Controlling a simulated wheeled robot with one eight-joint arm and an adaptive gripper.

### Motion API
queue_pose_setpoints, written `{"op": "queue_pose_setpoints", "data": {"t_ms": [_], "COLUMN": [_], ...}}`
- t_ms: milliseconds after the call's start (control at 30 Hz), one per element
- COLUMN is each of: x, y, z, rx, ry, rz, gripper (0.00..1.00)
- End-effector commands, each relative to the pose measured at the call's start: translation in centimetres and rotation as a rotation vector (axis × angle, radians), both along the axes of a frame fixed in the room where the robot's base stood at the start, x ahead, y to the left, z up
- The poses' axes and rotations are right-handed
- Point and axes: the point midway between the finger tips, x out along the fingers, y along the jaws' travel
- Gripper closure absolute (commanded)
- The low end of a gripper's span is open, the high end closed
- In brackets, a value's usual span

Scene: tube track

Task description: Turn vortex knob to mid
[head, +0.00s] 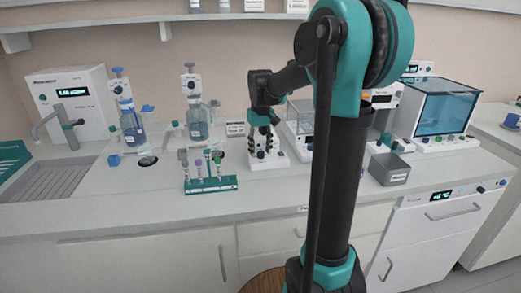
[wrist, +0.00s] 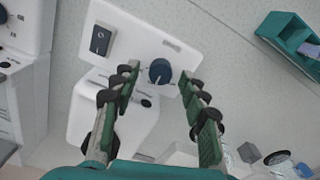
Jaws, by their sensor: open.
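The vortex mixer (wrist: 135,45) is a white device on the bench. Its dark blue round knob (wrist: 160,71) with a pale pointer mark shows in the wrist view, beside a black rocker switch (wrist: 100,40). My gripper (wrist: 158,79) is open, with one finger on each side of the knob in that view. The fingers look apart from the knob, though their height above it is hard to tell. In the head view my gripper (head: 264,136) points down over the mixer's white base (head: 268,161) and hides much of it.
A teal tube rack (head: 211,185) with several tubes stands left of the mixer; a teal rack (wrist: 290,35) also shows in the wrist view. Dispenser bottles (head: 197,123) stand behind it. A grey bin (head: 390,175) and a clear-walled box (head: 440,106) are to the right.

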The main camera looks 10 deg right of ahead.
Motion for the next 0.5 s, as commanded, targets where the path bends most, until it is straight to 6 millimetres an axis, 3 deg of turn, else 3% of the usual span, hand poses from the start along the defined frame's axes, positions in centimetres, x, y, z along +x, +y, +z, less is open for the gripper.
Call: {"op": "queue_pose_setpoints", "data": {"t_ms": [500], "x": [0.0], "y": [0.0], "z": [9.2], "rx": [0.000], "ry": [0.000], "rz": [0.000], "gripper": [0.56]}}
